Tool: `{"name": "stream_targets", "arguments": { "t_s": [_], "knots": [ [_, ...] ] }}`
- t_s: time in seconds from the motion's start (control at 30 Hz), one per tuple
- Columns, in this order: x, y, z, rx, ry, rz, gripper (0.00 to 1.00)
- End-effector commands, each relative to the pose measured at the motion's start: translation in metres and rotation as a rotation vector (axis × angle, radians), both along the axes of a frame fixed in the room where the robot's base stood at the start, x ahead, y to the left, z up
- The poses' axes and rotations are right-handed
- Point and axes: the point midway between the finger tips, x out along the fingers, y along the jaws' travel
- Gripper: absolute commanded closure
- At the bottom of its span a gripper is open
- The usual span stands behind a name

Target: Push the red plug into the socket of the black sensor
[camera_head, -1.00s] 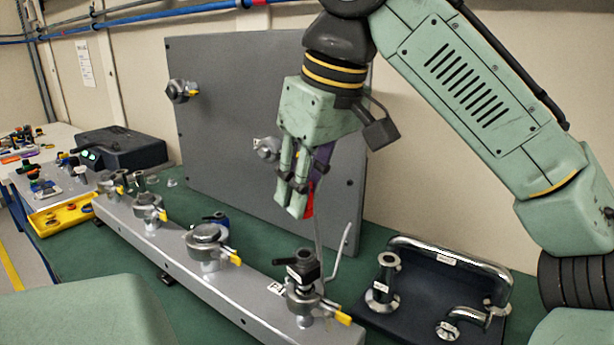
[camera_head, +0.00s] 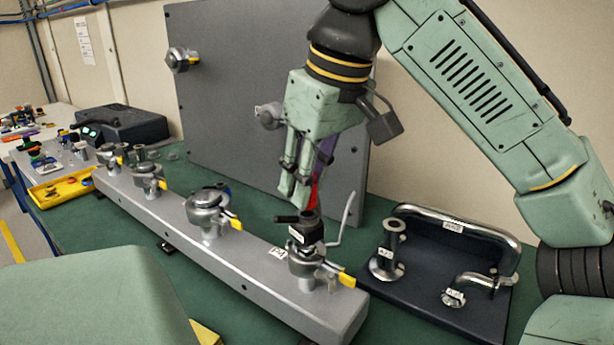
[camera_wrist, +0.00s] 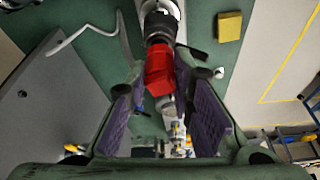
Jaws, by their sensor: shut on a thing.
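My gripper (camera_head: 299,197) is shut on the red plug (camera_head: 314,194), just above the black sensor (camera_head: 306,229). In the wrist view the red plug (camera_wrist: 159,70) lies between the purple-lined finger pads, in line with the black sensor (camera_wrist: 159,28). The sensor stands upright on the valve at the near right end of the grey manifold, with a dark side handle. The plug's tip and the socket opening are hidden, so I cannot tell whether the plug has entered the socket.
The grey manifold (camera_head: 235,263) carries several valves with yellow handles. A dark tray (camera_head: 430,302) with metal pipe pieces lies to the right. A tall grey panel (camera_head: 230,110) stands behind. A bent metal rod (camera_head: 345,220) rises close behind the sensor.

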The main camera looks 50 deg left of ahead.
Motion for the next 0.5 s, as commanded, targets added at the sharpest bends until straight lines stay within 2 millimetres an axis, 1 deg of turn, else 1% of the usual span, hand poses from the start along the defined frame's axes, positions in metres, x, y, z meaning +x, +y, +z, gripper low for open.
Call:
{"name": "stream_targets", "arguments": {
  "t_s": [0.5],
  "knots": [
    [0.0000, 0.0001, -0.0046, 0.000, 0.000, 0.000, 1.00]
  ]
}}
